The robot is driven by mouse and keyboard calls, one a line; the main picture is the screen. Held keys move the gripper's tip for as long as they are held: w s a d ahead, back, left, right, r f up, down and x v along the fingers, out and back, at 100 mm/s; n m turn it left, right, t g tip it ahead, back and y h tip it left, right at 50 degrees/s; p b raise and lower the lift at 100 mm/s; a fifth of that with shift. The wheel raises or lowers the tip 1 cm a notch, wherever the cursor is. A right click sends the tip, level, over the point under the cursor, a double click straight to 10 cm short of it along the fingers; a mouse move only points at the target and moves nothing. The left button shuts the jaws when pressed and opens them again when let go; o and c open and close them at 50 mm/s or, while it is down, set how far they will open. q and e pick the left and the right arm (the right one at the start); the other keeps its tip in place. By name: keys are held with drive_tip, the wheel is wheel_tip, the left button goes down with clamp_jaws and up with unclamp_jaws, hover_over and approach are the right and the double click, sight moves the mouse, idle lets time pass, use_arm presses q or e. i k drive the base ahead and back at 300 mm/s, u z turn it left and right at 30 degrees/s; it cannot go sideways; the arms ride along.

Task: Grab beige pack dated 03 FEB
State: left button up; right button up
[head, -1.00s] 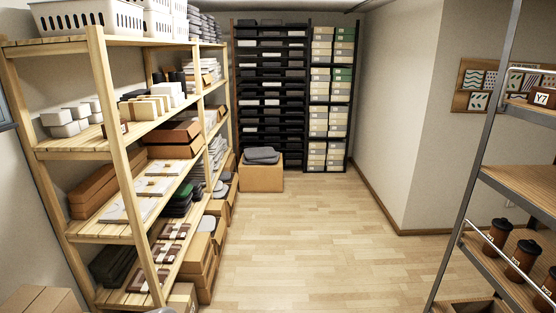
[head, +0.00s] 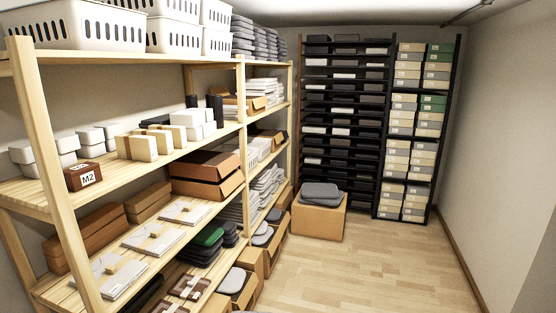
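Beige packs (head: 137,147) stand in a row on the second shelf from the top of the wooden rack at left, with white packs (head: 189,119) beside them. Several beige boxes (head: 393,168) with small labels are also stacked in the dark rack at the back. No date is readable on any of them, so I cannot tell which one reads 03 FEB. Neither of my grippers is in view.
A wooden rack (head: 240,150) fills the left side. A brown block marked M2 (head: 84,177) sits on its shelf. A cardboard box (head: 318,219) with grey folded items on top stands on the floor at the back. The wooden floor (head: 360,275) at right is clear.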

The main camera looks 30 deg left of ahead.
sight(129, 147)
drive_tip(key=u, duration=0.35)
drive_tip(key=i, duration=1.85)
drive_tip(key=u, duration=1.95)
drive_tip(key=i, duration=0.9)
drive_tip(key=u, duration=0.8)
